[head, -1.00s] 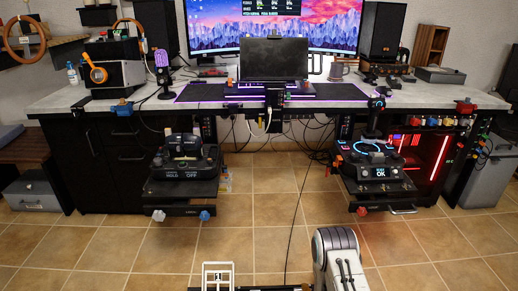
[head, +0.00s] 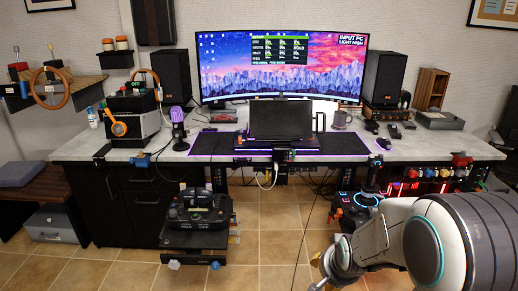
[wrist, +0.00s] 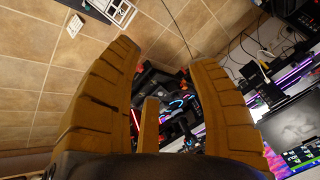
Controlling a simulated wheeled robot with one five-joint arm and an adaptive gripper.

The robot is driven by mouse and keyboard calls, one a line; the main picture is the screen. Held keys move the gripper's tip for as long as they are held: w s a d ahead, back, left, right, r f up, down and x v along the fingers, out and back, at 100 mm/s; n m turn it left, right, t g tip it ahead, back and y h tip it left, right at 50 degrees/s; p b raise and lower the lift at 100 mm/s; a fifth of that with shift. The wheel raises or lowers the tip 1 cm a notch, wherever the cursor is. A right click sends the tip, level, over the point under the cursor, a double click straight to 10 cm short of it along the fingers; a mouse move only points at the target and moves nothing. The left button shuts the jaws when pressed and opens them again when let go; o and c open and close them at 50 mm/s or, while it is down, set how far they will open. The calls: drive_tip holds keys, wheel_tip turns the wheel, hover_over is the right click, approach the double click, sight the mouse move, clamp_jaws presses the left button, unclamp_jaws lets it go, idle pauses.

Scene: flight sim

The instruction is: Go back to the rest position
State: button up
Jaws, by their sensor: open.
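Beyond the gap, out of reach of the fingers, is the dark right-hand control unit with blue and red lights. In the head view my white and dark arm fills the lower right, in front of the right-hand control unit (head: 362,199), and hides part of it.
A long desk (head: 330,160) carries a curved monitor (head: 230,75), a small dark screen (head: 280,118) and speakers (head: 381,78). A left-hand control unit (head: 195,212) juts out below the desk. Tiled floor (head: 275,245) is clear in the middle. Cables (head: 266,178) hang under the desk.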

drive_tip(key=s+r+n+g+p, duration=0.2)
drive_tip(key=s+r+n+p, duration=0.5)
drive_tip(key=s+r, duration=1.6)
drive_tip(key=r+p, duration=0.1)
drive_tip(key=p, duration=0.4)
drive_tip(key=shift+r+g, duration=0.15)
drive_tip(key=shift+g, duration=0.15)
drive_tip(key=shift+w+a, duration=0.1)
drive_tip(key=shift+a, duration=0.1)
